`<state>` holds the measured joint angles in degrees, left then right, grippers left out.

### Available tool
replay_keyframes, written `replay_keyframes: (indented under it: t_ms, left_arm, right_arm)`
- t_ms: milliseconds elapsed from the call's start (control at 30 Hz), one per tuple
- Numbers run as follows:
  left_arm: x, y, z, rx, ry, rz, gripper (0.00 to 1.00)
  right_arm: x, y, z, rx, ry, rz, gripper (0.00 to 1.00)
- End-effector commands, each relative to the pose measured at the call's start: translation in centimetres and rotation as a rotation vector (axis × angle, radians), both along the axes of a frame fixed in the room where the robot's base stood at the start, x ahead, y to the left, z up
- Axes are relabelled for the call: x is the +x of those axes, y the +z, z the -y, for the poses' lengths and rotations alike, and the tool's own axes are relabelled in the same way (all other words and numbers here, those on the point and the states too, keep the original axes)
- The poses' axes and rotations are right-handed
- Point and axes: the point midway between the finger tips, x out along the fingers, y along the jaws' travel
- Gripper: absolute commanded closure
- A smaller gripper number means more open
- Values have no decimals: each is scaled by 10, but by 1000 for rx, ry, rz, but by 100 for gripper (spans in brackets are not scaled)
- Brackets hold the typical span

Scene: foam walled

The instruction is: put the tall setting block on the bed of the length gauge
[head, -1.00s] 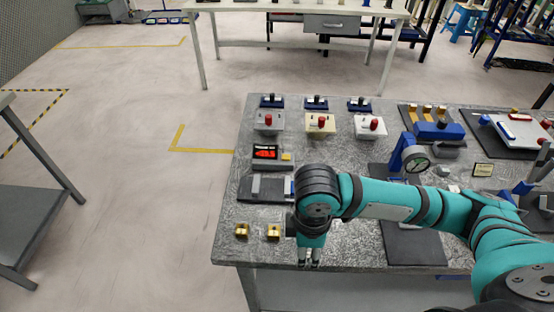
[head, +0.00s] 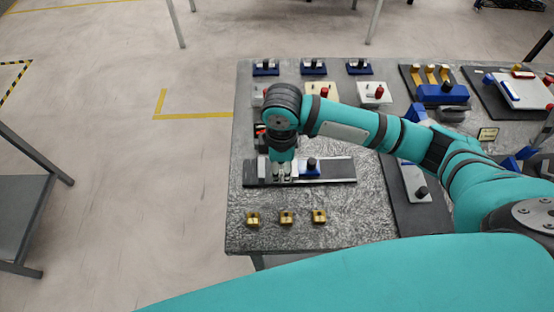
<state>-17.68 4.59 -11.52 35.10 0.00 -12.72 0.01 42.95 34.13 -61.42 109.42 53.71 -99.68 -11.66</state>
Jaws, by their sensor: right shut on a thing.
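The length gauge (head: 340,171) is a dark, flat bed on the grey bench, with a light grey upright piece (head: 263,169) at its left and a blue block with a black knob (head: 311,169) to the right. My right gripper (head: 284,177) points down over the bed between these two. It is shut on a small pale piece, which I take for the tall setting block; the fingers hide most of it. I cannot tell whether it touches the bed. My left gripper is not in view.
Three brass notched blocks (head: 287,217) stand in a row near the bench's front edge. Behind are boxes with red knobs (head: 374,94) and blue blocks with black knobs (head: 313,67). A dark plate (head: 412,209) lies to the right. My arm crosses the bench.

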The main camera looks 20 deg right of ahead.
Motion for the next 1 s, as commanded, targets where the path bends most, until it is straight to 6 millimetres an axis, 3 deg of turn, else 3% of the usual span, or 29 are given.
replay_keyframes:
  t_ms: [100,233,533,933,967,1000]
  left_arm:
    - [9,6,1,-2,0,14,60]
    - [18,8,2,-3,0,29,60]
    - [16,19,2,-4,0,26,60]
    - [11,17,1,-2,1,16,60]
    - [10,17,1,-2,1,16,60]
    - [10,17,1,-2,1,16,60]
  right_arm:
    - [22,0,1,0,-2,0,100]
    - [33,-2,2,-1,0,0,100]
    - [33,-35,2,-1,1,-2,100]
    - [34,-42,2,-1,1,0,100]
    - [34,-41,2,-1,1,0,67]
    - [34,-41,2,-1,1,0,62]
